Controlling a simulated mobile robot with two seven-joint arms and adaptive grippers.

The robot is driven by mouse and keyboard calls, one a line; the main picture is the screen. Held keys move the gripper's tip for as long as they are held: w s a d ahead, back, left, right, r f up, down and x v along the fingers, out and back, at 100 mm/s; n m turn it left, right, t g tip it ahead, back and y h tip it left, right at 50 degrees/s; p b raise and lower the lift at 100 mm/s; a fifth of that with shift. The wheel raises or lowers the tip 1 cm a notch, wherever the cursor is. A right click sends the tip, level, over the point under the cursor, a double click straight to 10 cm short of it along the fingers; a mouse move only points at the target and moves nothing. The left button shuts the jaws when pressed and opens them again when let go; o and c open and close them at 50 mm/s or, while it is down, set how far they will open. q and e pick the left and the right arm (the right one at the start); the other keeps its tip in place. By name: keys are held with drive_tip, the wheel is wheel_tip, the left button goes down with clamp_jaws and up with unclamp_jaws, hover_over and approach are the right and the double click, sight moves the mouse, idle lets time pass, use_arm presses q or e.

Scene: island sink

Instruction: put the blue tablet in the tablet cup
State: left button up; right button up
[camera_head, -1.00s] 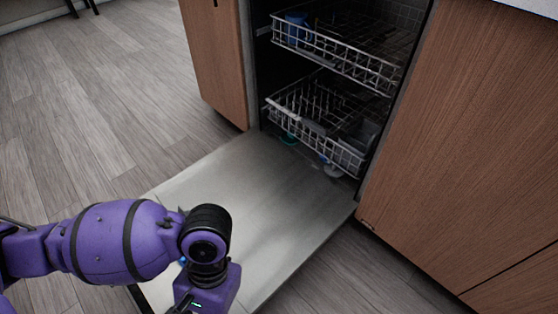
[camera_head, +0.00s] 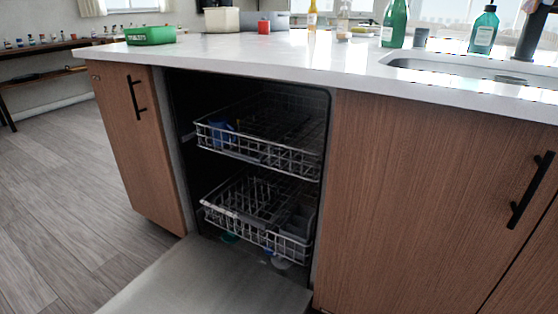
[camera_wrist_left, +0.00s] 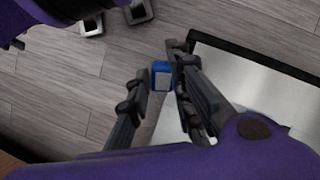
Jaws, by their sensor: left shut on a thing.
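The blue tablet (camera_wrist_left: 160,76) is a small block with a pale face. In the left wrist view it sits between the fingertips of my left gripper (camera_wrist_left: 158,70), which is shut on it. The open dishwasher door shows to the right of the gripper in that view (camera_wrist_left: 262,84), with wooden floor around it. In the head view the door (camera_head: 205,280) lies folded down, only partly in frame. I cannot make out the tablet cup in either current view. Neither gripper shows in the head view, and I do not see my right gripper.
The dishwasher's upper rack (camera_head: 265,150) holds a blue cup (camera_head: 220,133); the lower rack (camera_head: 262,238) is below it. Cabinets flank the opening. The counter (camera_head: 300,52) above carries a green box (camera_head: 150,35), bottles and a sink (camera_head: 470,70). Open floor (camera_head: 70,220) lies to the left.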

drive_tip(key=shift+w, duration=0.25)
